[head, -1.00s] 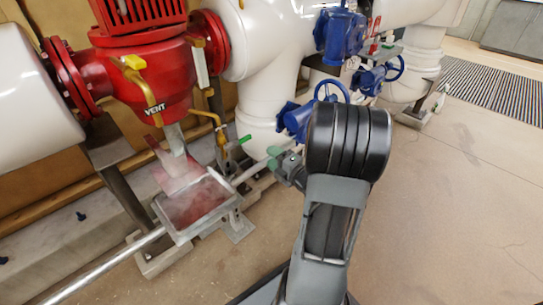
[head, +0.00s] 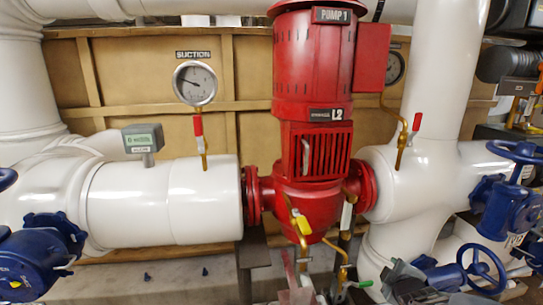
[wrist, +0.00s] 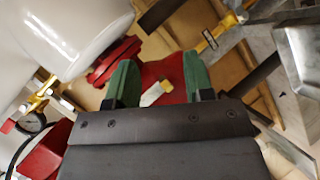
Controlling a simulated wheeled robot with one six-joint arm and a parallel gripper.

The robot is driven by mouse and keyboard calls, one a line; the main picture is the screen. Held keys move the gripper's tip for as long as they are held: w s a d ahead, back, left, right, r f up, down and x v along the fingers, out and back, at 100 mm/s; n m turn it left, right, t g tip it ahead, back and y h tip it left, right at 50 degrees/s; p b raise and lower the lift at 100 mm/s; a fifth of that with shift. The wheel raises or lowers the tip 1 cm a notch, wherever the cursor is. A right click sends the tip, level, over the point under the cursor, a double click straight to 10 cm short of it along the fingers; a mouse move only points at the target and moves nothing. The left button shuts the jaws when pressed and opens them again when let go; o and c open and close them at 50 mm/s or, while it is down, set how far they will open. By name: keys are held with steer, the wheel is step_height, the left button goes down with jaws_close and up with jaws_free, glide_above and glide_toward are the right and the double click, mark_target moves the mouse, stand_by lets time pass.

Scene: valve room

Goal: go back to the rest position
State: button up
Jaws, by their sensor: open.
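My gripper (wrist: 160,82) shows in the wrist view with two green fingertips spread apart and nothing between them. Behind the fingers are a red pump part and a white pipe; I cannot tell the distance to them. In the head view, a dark grey part at the lower right, beside a blue valve, may be my wrist, but the fingers cannot be made out there.
The red pump (head: 315,130) stands between white pipes (head: 165,205). A suction gauge (head: 195,83) and a grey meter (head: 143,139) stand on the left pipe. Blue valves (head: 40,255) are at the left and a blue handwheel (head: 483,271) at the lower right.

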steer(key=s+a+r+m+g+y+p, duration=0.1)
steer(key=s+a+r+m+g+p, duration=0.2)
steer(key=r, duration=0.5)
steer(key=s+a+r+m+g+y+p, duration=0.1)
steer(key=s+a+r+m+g+p, duration=0.2)
steer(key=s+a+r+p, duration=0.3)
steer(key=s+a+r+m+g+y+p, duration=0.1)
steer(key=s+a+r+m+g+p, duration=0.1)
steer(key=s+a+r+m+p, duration=0.2)
steer(key=s+a+r+p, duration=0.1)
steer(key=a+r+p, duration=0.2)
steer(key=r+p, duration=0.3)
steer(key=shift+s+r+m+g+p, duration=0.25)
steer(key=shift+m+g+p, duration=0.1)
steer(key=shift+m+g, duration=0.05)
steer(key=shift+a, duration=0.1)
steer(key=shift+c, duration=0.5)
steer(key=shift+a, duration=0.1)
